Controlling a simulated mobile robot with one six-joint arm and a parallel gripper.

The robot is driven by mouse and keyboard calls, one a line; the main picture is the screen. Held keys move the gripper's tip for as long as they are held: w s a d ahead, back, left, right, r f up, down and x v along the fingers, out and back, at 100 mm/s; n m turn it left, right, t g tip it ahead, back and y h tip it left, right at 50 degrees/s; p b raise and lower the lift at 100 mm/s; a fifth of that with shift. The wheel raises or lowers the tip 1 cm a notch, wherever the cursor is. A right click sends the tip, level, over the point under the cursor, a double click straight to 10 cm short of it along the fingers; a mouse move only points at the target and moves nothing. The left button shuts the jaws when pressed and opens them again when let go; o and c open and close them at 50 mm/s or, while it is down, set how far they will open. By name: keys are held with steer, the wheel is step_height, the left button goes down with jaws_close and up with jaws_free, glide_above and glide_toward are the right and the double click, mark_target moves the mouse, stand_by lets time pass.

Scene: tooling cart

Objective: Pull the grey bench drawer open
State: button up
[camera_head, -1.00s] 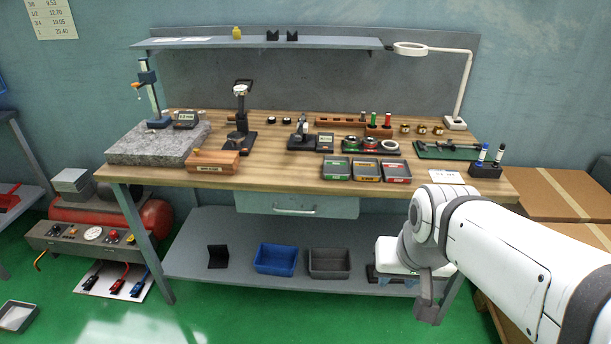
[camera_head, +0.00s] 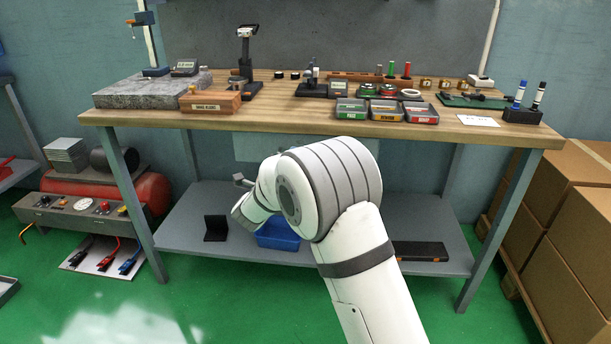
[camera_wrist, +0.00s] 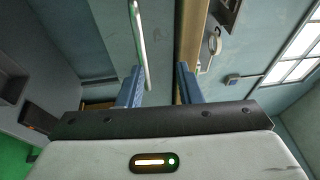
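The grey bench drawer (camera_head: 250,148) is under the wooden tabletop; my arm hides most of its front and its handle in the head view. In the wrist view the drawer front (camera_wrist: 105,30) fills the upper middle, with the silver bar handle (camera_wrist: 138,40) running lengthwise. The drawer looks closed, though little of it shows. My gripper (camera_wrist: 160,72) is open, its two blue fingers apart and empty. The handle's lower end appears close beside the left finger's inner side; I cannot tell whether it lies between the fingers. In the head view my arm hides the fingers.
The wooden tabletop (camera_wrist: 192,40) edge is close to the right finger in the wrist view. The lower shelf (camera_head: 185,235) holds a blue bin (camera_head: 277,236) below my wrist. Cardboard boxes (camera_head: 555,215) stand to the right. Green floor is clear in front.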

steer(key=w, duration=0.2)
steer(key=w+d+f+m+h+b, duration=0.1)
steer(key=w, duration=0.1)
steer(key=w+d+m+h, duration=0.1)
steer(key=w, duration=0.1)
steer(key=shift+d+f+b, duration=0.2)
steer(key=shift+f+b, duration=0.15)
steer(key=shift+b, duration=0.05)
jaws_close()
stand_by(0.4)
